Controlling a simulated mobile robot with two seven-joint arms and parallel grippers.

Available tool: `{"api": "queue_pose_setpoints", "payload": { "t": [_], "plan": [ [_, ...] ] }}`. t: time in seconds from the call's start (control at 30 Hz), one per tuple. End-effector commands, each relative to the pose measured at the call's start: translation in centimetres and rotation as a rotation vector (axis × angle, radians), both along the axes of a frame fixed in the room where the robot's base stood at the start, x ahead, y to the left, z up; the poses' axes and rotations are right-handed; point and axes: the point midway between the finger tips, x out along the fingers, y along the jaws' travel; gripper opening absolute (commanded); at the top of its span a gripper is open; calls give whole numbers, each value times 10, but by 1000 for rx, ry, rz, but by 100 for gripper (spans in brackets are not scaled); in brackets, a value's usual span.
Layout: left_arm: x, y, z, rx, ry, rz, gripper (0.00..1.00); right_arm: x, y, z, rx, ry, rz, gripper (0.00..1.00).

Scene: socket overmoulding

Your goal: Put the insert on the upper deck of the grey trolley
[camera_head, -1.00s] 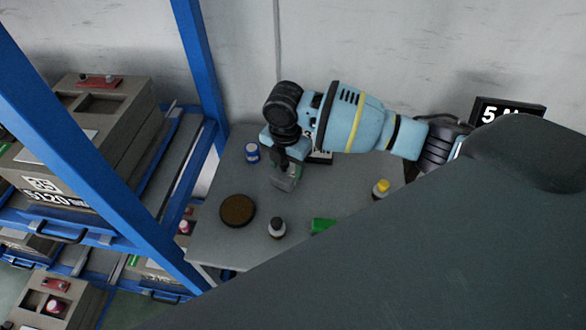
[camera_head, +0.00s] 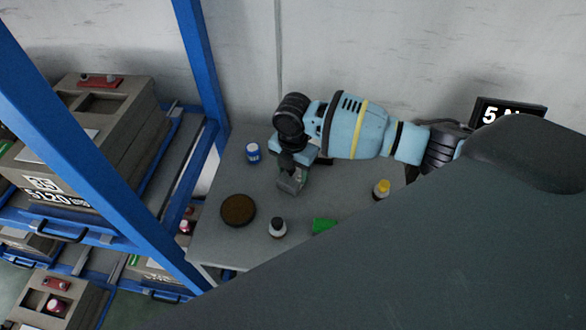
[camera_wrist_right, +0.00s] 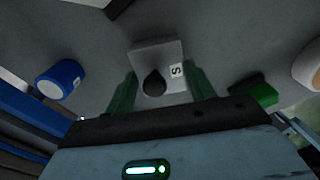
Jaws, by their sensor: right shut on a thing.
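My right gripper (camera_head: 291,181) points down over a grey top (camera_head: 220,245) and is shut on the insert. In the right wrist view the insert is a light grey block (camera_wrist_right: 158,55) with a dark round knob and a white label marked "S", between the green fingers (camera_wrist_right: 160,90). In the head view the gripper mostly hides it. I cannot tell whether it touches the top. I also cannot tell whether this top is the trolley's upper deck; no other trolley is clearly seen. My left gripper is not in view.
A blue-and-white jar (camera_head: 253,152), brown disc (camera_head: 238,210), dark bottle with a white cap (camera_head: 277,228), green block (camera_head: 324,226) and yellow-capped bottle (camera_head: 381,189) stand around the gripper. A blue rack (camera_head: 105,180) with grey moulds is at left. A dark shape covers the lower right.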

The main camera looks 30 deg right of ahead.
Motion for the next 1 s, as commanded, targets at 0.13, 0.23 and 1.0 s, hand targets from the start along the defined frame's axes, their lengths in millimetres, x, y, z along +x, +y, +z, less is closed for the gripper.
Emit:
{"api": "queue_pose_setpoints", "payload": {
  "t": [0.13, 0.23, 1.0],
  "plan": [
    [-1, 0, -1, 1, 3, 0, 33, 1, 0, -2, 2, -3, 0, 11],
    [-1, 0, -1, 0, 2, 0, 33, 0, 0, -2, 0, 0, 0, 67],
    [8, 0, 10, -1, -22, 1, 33, 1, 0, 60, 1, -6, 0, 76]
  ]
}}
